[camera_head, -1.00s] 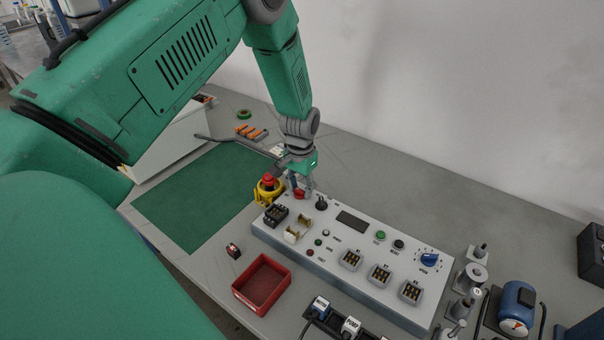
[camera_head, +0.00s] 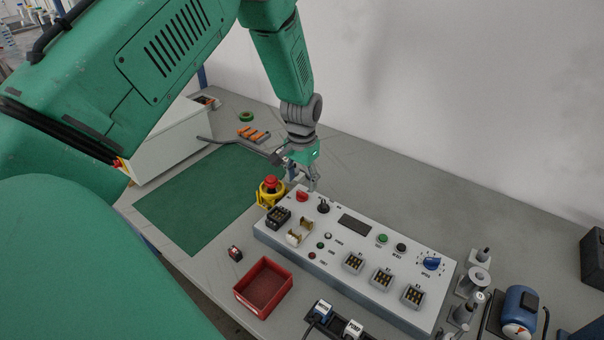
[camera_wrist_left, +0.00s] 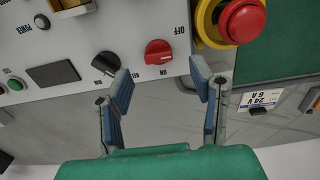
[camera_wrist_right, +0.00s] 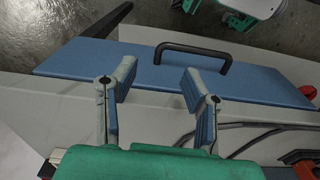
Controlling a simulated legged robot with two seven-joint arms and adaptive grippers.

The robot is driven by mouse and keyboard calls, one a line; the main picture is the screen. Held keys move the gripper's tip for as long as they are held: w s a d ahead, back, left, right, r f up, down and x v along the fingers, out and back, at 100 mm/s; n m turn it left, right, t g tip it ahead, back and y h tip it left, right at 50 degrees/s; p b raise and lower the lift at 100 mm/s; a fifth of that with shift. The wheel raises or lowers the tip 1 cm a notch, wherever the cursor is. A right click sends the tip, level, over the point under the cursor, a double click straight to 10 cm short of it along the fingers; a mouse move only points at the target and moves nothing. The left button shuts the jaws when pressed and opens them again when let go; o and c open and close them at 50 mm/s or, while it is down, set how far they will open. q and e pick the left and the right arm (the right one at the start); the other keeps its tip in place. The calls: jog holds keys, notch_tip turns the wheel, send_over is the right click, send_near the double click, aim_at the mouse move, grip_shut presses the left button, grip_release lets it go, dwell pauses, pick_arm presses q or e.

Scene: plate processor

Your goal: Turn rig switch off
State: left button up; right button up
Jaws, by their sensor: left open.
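The white rig panel (camera_head: 345,250) lies across the bench. A red rotary switch (camera_head: 302,196) sits near its far left corner; the left wrist view shows it (camera_wrist_left: 158,52) with OFF printed close by. A black knob (camera_head: 323,206) stands to its right, also seen in the left wrist view (camera_wrist_left: 107,63) with an ON label beside it. My left gripper (camera_head: 305,181) is open and empty, just behind and above the red switch, its fingers apart on either side of it in the wrist view. My right gripper (camera_wrist_right: 157,84) is open and empty.
A yellow-collared red emergency button (camera_head: 270,186) stands left of the switch, close to my left gripper. A green mat (camera_head: 195,205) and red tray (camera_head: 263,286) lie further left and in front. In the right wrist view, a blue panel with a black handle (camera_wrist_right: 190,50) lies ahead.

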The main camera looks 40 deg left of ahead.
aim_at(300, 192)
pick_arm(q)
notch_tip(300, 192, up, 8)
jog(key=shift+f, duration=0.2)
jog(key=shift+s+a+f, duration=0.1)
jog(key=shift+s, duration=0.05)
dwell(0.4)
